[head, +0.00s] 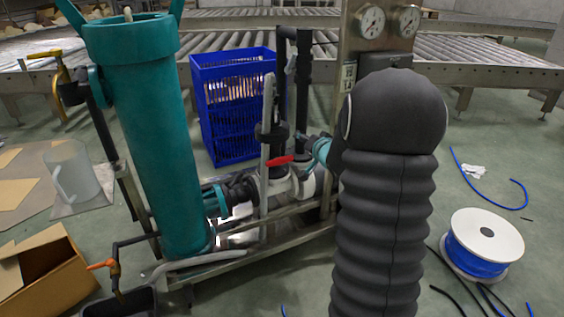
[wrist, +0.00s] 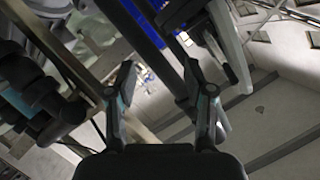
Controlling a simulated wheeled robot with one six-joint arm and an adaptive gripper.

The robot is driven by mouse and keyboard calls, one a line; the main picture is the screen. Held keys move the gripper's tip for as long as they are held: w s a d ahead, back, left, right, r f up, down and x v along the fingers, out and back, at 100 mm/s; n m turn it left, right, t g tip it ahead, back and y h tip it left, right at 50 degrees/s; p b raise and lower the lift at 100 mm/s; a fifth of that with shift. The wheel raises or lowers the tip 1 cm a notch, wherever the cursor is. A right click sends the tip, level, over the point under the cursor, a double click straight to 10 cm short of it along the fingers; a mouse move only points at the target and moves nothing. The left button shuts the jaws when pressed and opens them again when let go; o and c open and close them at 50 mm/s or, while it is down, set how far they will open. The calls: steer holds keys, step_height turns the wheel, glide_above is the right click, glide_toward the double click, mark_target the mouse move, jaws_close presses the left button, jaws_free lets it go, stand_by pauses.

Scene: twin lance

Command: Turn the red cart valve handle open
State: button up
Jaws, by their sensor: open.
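The red valve handle (head: 280,161) sits on the white valve body (head: 281,184) low in the middle of the cart (head: 250,245), in the head view. It lies nearly level, to the left of my dark arm. In the wrist view my gripper (wrist: 159,80) has its two fingers apart with nothing between them. I cannot make out the red handle in the wrist view. In the head view my arm's bulk hides much of the cart's right side, and I cannot clearly tell the gripper there.
A tall teal filter housing (head: 155,130) stands left of the valve. Upright pipes (head: 303,90) rise behind it, and pressure gauges (head: 372,20) are above. A blue crate (head: 237,65) stands behind. A cable spool (head: 485,240) and an orange-handled tap (head: 103,265) flank the cart.

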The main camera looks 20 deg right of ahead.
steer(key=w+d+f+m+t+y+b, duration=0.1)
steer(key=d+f+y+b, duration=0.2)
steer(key=f, duration=0.7)
steer(key=m+t+y, duration=0.3)
steer(key=y, duration=0.4)
glide_toward(289, 161)
steer(key=shift+g+h, duration=0.3)
steer(key=x, duration=1)
steer(key=shift+r+b, duration=0.2)
steer(key=shift+b, duration=0.2)
jaws_close()
